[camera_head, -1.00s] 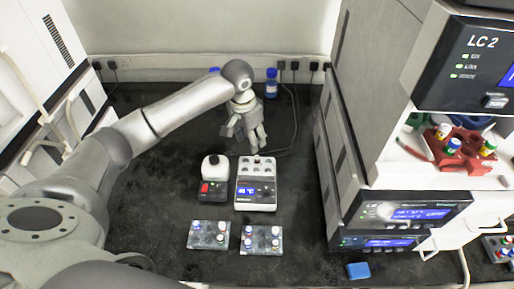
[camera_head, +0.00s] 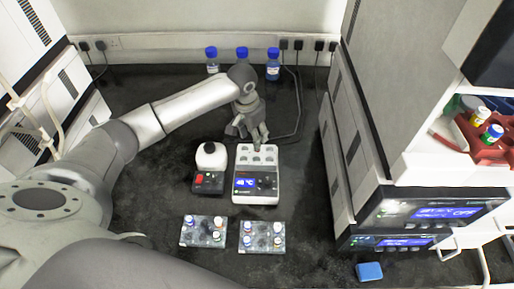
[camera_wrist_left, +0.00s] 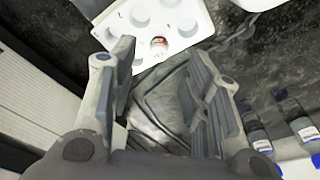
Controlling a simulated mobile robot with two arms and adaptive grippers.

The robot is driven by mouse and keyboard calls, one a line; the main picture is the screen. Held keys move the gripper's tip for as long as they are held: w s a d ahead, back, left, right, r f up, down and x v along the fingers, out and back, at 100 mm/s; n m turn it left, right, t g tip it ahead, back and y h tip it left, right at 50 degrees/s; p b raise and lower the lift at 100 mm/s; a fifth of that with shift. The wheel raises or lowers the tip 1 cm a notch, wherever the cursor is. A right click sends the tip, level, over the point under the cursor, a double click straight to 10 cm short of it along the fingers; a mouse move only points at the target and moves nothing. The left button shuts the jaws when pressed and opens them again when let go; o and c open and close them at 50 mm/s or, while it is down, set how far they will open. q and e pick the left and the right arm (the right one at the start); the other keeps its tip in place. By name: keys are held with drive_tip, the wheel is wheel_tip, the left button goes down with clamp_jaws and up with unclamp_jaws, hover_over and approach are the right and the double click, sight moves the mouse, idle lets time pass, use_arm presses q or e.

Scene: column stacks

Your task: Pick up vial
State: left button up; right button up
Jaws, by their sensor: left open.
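A vial with a red and white top (camera_wrist_left: 158,42) sits in a well of a white block (camera_wrist_left: 190,32) in the left wrist view. The block belongs to the white device with a blue display (camera_head: 256,196) in the head view, where I cannot make out this vial. My left gripper (camera_head: 250,132) is at the back edge of the device. In the left wrist view my left gripper (camera_wrist_left: 160,68) is open and empty, its fingers apart, with the vial beyond the fingertips. My right gripper is not in view.
Two vial racks (camera_head: 203,232) (camera_head: 262,237) stand in front of the device. A small white and black device with a red display (camera_head: 208,180) is left of it. Blue-capped bottles (camera_head: 272,68) stand at the back wall. Tall instruments (camera_head: 385,110) bound the bench at right.

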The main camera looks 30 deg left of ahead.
use_arm(q)
drive_tip(key=shift+w+d+f+p, duration=0.1)
drive_tip(key=shift+w+f+p, duration=0.15)
drive_tip(key=shift+f, duration=0.7)
drive_tip(key=shift+w+d+f+p, duration=0.1)
drive_tip(key=shift+w+f+p, duration=0.1)
drive_tip(key=shift+f, duration=0.75)
drive_tip(key=shift+w+d+f+p, duration=0.15)
drive_tip(key=shift+f+p, duration=0.1)
drive_tip(key=shift+f, duration=0.7)
drive_tip(key=shift+a, duration=0.1)
drive_tip(key=c, duration=0.9)
